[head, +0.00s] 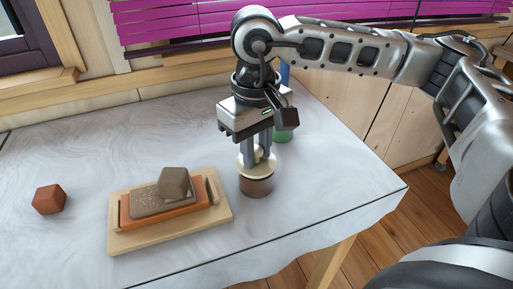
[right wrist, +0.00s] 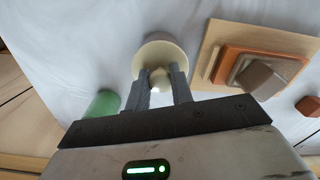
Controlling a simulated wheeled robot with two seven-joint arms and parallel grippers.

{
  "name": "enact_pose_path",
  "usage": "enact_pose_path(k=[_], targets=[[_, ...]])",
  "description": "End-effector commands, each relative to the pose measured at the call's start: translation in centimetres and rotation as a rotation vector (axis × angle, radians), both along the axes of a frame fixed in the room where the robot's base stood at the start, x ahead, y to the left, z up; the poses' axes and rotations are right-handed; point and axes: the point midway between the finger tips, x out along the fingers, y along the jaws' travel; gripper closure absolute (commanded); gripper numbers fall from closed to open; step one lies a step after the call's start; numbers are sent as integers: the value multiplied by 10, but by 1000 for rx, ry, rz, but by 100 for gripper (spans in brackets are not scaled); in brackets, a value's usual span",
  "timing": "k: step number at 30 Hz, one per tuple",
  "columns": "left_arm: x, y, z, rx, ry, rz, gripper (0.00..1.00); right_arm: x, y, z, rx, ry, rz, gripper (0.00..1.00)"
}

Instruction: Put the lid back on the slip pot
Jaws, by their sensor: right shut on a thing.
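The slip pot (head: 257,187) is a small brown round pot with a pale upper band, upright on the table right of the wooden board. The cream lid (head: 246,160) is at the pot's top; whether it rests on the rim or hovers just above I cannot tell. My right gripper (head: 258,158) points down and is shut on the lid's round knob. My left gripper is in neither view.
A green object (head: 284,134) stands close behind the pot. The table's right edge is near.

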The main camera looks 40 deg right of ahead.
Motion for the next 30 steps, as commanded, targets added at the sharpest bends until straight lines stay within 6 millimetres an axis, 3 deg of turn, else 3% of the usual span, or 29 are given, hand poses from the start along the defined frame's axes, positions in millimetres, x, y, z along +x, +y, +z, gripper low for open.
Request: enact_pose_path(k=[30], targets=[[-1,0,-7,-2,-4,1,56,0,0,-6,0,0,0,95]])
